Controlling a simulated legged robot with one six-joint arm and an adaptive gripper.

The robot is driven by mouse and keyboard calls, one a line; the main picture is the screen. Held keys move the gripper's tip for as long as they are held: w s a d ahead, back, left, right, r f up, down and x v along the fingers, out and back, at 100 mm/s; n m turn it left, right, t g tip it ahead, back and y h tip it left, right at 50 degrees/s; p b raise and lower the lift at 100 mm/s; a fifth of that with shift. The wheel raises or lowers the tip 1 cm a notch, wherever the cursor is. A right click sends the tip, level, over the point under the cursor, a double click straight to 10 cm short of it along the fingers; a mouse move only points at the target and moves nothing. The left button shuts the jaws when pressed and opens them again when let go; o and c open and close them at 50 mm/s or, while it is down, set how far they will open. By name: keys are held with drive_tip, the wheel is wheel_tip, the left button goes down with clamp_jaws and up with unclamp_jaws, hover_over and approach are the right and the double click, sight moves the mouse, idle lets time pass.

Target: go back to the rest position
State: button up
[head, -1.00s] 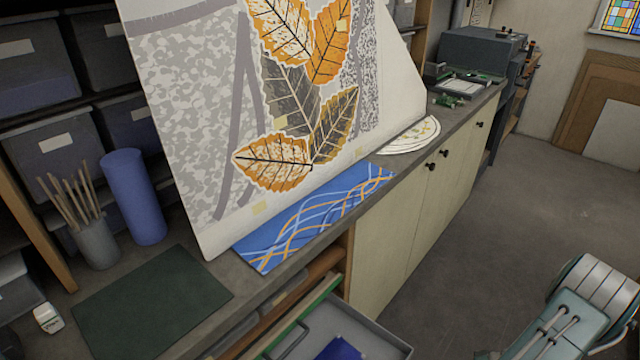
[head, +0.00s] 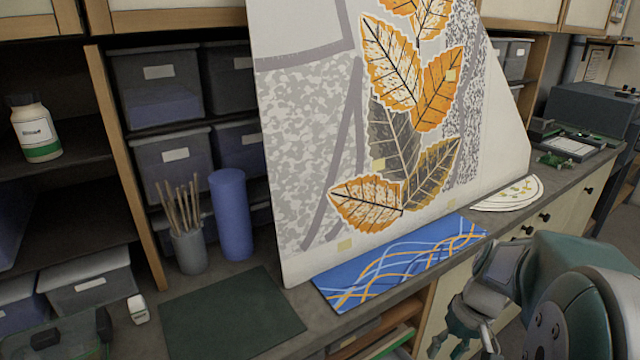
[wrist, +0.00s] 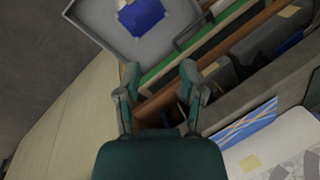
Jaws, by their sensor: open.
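My gripper (head: 463,340) is at the lower right of the head view, in front of the counter's cabinet front. It is partly hidden by my own arm. In the wrist view my gripper (wrist: 160,82) points down with its two fingers spread apart and nothing between them. Below it in that view are an open grey drawer (wrist: 172,43) with a blue item (wrist: 141,17) inside, and shelf edges under the counter.
The counter holds a dark green mat (head: 230,312), a blue patterned sheet (head: 400,265), a leaning leaf panel (head: 300,130), a blue cylinder (head: 231,215) and a cup of sticks (head: 188,250). A white bottle (head: 36,130) stands on the left shelf.

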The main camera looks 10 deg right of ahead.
drive_tip(key=s+a+r+n+t+h, duration=0.1)
drive_tip(key=s+a+r+t, duration=0.1)
drive_tip(key=a+r, duration=0.3)
drive_tip(key=s+a+r+n+t+h, duration=0.1)
drive_tip(key=a+r, duration=0.4)
drive_tip(key=a, duration=0.5)
drive_tip(key=s+t+h, duration=0.1)
drive_tip(key=s+t, duration=0.1)
drive_tip(key=shift+a+r+n+t, duration=0.4)
drive_tip(key=shift+s, duration=0.2)
